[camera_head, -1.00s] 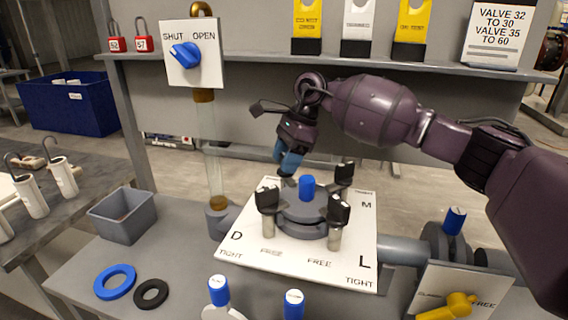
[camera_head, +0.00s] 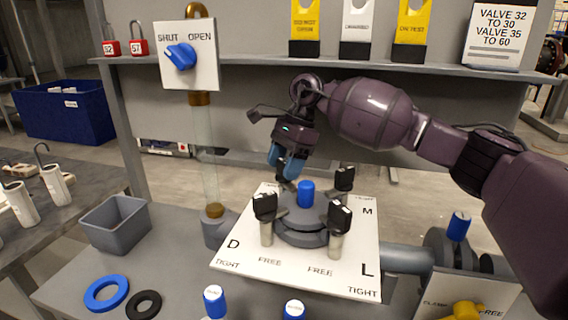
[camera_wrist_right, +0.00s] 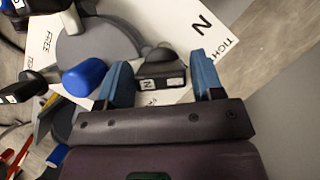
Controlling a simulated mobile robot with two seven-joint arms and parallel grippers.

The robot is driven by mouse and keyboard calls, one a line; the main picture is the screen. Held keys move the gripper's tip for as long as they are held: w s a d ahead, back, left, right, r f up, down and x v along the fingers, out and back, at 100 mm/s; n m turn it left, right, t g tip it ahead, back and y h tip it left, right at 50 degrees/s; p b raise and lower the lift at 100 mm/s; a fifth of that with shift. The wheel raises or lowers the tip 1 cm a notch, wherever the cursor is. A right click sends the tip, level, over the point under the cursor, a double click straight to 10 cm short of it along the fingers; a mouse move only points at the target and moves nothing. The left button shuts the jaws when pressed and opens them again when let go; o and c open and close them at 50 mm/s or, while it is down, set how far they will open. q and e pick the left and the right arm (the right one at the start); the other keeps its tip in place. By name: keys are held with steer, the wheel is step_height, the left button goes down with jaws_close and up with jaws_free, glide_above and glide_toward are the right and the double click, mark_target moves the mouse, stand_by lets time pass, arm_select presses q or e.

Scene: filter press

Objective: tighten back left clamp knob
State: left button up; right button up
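The filter press is a round grey housing (camera_head: 300,222) with a blue cap (camera_head: 306,192) on a white plate (camera_head: 228,250) lettered D, L and M. Black clamp knobs show at front left (camera_head: 265,206), front right (camera_head: 340,215) and back right (camera_head: 344,178). The back left clamp knob (camera_wrist_right: 162,70), labelled N, is mostly hidden behind my right gripper (camera_head: 284,168) in the head view. In the right wrist view, my right gripper (camera_wrist_right: 158,62) is open, with one blue finger on each side of this knob. Contact cannot be told. My left gripper is out of view.
A grey shelf panel (camera_head: 420,110) stands behind the press. A valve panel (camera_head: 190,54) and glass column (camera_head: 209,150) stand at left. A grey bin (camera_head: 113,226), blue ring (camera_head: 106,293) and black ring (camera_head: 144,304) are on the bench. Blue-capped posts (camera_head: 214,302) stand in front.

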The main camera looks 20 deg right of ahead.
steer(key=shift+o, duration=1)
